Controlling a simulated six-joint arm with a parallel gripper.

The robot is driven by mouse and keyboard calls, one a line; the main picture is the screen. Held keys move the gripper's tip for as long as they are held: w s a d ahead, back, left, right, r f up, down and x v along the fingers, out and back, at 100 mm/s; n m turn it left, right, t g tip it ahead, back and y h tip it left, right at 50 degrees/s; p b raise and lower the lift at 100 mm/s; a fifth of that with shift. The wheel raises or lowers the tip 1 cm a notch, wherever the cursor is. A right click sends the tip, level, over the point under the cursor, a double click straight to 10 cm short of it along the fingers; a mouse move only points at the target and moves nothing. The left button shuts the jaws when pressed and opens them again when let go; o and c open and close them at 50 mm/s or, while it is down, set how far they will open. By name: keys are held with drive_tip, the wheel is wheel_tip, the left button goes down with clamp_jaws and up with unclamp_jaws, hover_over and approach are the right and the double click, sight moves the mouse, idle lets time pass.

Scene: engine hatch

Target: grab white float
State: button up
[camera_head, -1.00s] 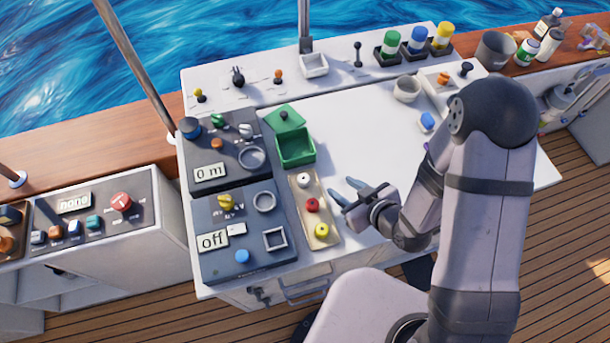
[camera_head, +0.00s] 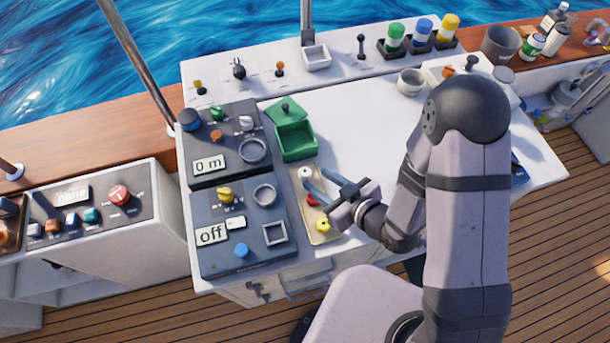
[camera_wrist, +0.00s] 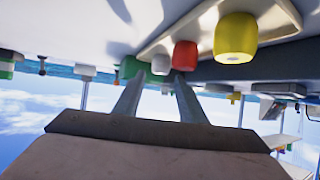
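The white float (camera_head: 305,173) sits in a beige tray (camera_head: 300,207) on the white worktop, at the tray's far end. A red float (camera_head: 312,199) and a yellow float (camera_head: 323,224) sit nearer in the same tray. My gripper (camera_head: 313,178) is open and empty over the tray's right side, its fingertips close to the white float. In the wrist view the white float (camera_wrist: 160,65) shows between and beyond the two fingertips (camera_wrist: 155,77). The red float (camera_wrist: 185,55) shows just beside the right finger. In the head view the fingers partly cover the red float.
An open green box (camera_head: 296,140) stands just beyond the tray. Dark control panels (camera_head: 225,172) with knobs and displays lie to its left. The worktop right of the green box is clear. Green, blue and yellow containers (camera_head: 423,32) stand at the back.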

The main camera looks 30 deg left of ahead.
sight(309, 175)
drive_tip(key=shift+p+x, duration=0.8)
drive_tip(key=shift+x, duration=1.85)
drive_tip(key=shift+s+f, duration=0.1)
drive_tip(key=shift+c, duration=0.6)
drive_tip(key=c, duration=0.7)
